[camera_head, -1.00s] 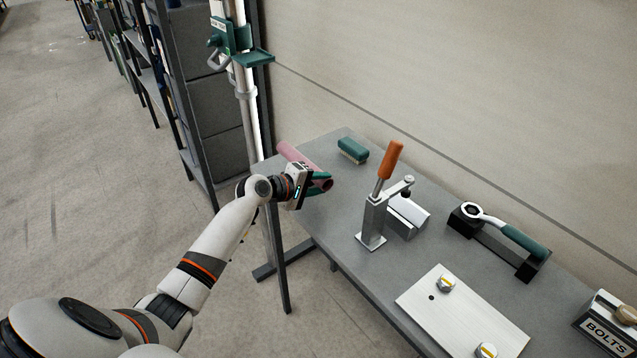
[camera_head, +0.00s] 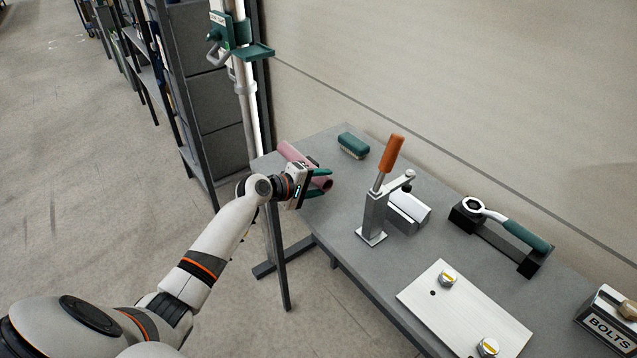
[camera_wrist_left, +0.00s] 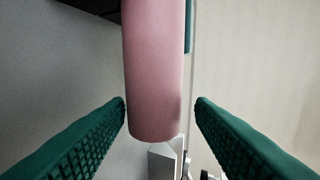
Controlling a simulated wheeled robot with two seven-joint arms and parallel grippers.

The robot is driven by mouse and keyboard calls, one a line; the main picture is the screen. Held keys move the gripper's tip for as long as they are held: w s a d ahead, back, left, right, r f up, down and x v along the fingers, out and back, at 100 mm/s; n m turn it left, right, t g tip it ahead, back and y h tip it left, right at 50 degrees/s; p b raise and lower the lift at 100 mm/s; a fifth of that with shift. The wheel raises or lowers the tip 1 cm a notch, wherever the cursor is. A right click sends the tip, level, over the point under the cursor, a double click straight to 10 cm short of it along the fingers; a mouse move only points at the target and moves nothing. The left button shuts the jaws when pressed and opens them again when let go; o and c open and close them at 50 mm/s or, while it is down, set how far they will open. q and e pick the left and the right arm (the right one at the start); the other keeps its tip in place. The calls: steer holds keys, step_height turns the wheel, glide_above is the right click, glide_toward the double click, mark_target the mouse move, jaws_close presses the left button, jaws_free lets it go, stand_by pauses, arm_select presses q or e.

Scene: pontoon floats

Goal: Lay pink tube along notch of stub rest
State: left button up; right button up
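The pink tube (camera_head: 291,152) lies at the far left end of the grey table. It also shows in the left wrist view (camera_wrist_left: 155,65), running down between the fingers. My left gripper (camera_head: 322,183) is at the tube's near end, with one green finger on each side. In the left wrist view its fingers (camera_wrist_left: 160,103) are apart. The left finger is at or very near the tube, and a gap shows on the right. A grey block with sloped faces (camera_head: 407,214), likely the stub rest, stands behind the toggle clamp; its notch is not clear. My right gripper is out of view.
The toggle clamp (camera_head: 374,215) with an orange handle stands upright between gripper and block. A green brush (camera_head: 353,146) lies behind the tube. A wrench on a black holder (camera_head: 490,242), a pale plate (camera_head: 460,310) and a bolts box (camera_head: 604,327) are to the right.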

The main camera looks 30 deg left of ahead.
arm_select(q)
steer(key=shift+o, duration=0.9)
steer(key=shift+s+a, duration=0.1)
steer(key=shift+s, duration=0.15)
steer(key=b+v, duration=0.2)
steer(key=v, duration=0.9)
steer(key=shift+s+r, duration=0.2)
steer(key=shift+a, duration=0.1)
